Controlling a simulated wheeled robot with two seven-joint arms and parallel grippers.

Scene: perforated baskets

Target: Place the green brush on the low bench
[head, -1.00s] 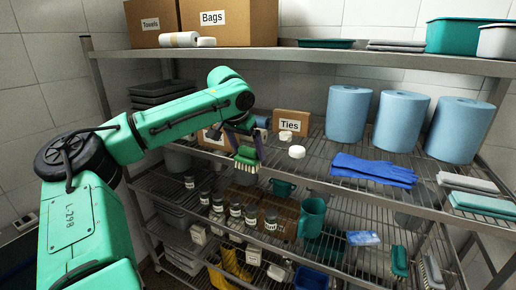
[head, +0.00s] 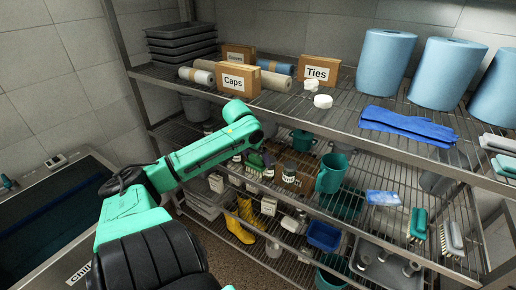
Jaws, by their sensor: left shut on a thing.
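My left gripper (head: 264,158) is small and partly hidden behind my own wrist, in front of the shelving below the upper wire shelf. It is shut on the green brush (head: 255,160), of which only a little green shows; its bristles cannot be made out. Dark jars and boxes on the lower shelf stand behind it in the picture. I cannot make out a low bench in this view. My right gripper is not in view.
Another green brush (head: 418,223) lies lower right. A dark-topped chiller (head: 62,210) stands left.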

